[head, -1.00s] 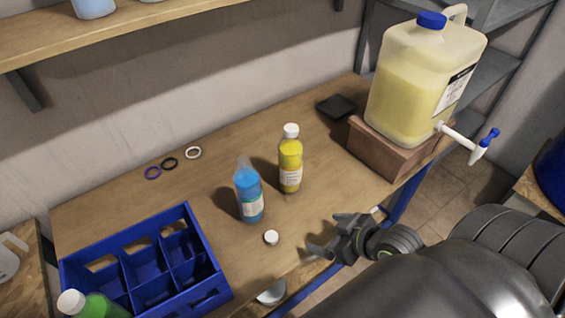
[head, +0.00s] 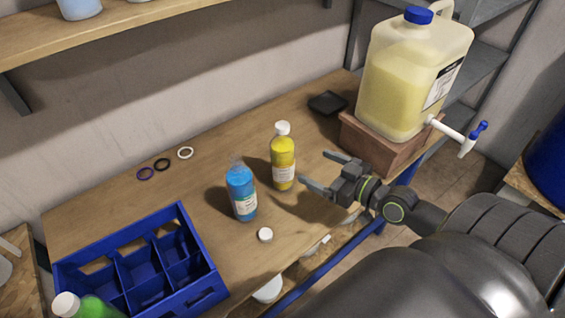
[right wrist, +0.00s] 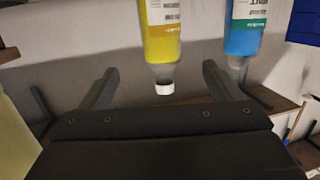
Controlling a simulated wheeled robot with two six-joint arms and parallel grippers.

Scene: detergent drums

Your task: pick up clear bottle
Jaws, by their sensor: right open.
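Two see-through bottles stand upright on the wooden table. One holds yellow liquid under a white cap: the yellow bottle (head: 283,164). The other, the blue bottle (head: 242,196), has an open top and stands left of it and nearer. My right gripper (head: 317,168) is open and empty, just right of the yellow bottle, fingers pointing at it. In the right wrist view, which shows the bottles upside down, the yellow bottle (right wrist: 162,35) lies ahead between the fingers and the blue bottle (right wrist: 242,30) is to the right. My left gripper is not in view.
A loose white cap (head: 265,235) lies before the blue bottle. A blue crate (head: 190,232) sits at the left, with a green bottle (head: 92,306) by it. A large yellow jug (head: 410,80) with a tap stands on a brown block (head: 378,147) at the right.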

